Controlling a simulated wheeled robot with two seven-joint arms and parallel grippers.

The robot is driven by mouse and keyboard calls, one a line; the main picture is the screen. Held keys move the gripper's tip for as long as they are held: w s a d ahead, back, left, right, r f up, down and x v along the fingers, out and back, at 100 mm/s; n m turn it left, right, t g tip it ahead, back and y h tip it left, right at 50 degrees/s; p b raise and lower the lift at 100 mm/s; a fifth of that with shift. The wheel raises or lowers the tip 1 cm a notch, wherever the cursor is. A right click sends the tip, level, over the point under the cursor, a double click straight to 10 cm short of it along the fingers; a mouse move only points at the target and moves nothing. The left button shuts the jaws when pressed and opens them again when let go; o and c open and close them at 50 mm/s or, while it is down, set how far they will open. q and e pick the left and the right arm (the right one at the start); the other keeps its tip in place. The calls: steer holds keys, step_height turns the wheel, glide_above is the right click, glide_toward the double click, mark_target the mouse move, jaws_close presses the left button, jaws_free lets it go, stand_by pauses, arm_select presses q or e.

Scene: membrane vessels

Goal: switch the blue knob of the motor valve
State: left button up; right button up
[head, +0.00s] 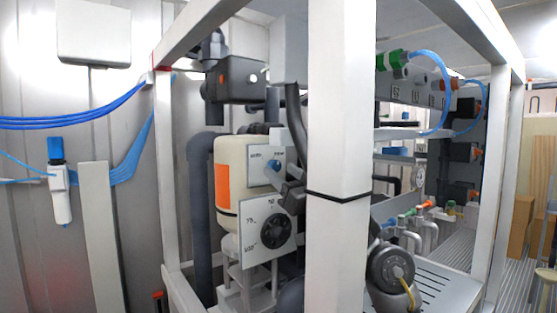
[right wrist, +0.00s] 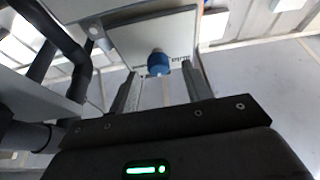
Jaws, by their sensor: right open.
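The blue knob (head: 273,165) of the motor valve sits on a small white panel (head: 257,156) in the middle of the head view, partly covered by my right gripper. In the right wrist view the blue knob (right wrist: 158,64) stands out from its white panel (right wrist: 155,32), between the tips of my two grey fingers. My right gripper (right wrist: 162,72) is open, with a gap visible on both sides of the knob. In the head view my right gripper (head: 283,170) is at the panel, its arm partly hidden by the white post. My left gripper is not in view.
A thick white frame post (head: 340,120) stands in front, right of the panel. A lower plate with a black dial (head: 276,231) hangs below the knob. A cream tank with an orange label (head: 223,185) is left of it. Dark pipes run close by.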

mark_target(274, 166)
steer(key=shift+p+x, duration=0.4)
steer(key=shift+x, duration=0.85)
steer(key=shift+c, duration=0.4)
steer(key=c, duration=0.9)
steer(key=shift+w, duration=0.1)
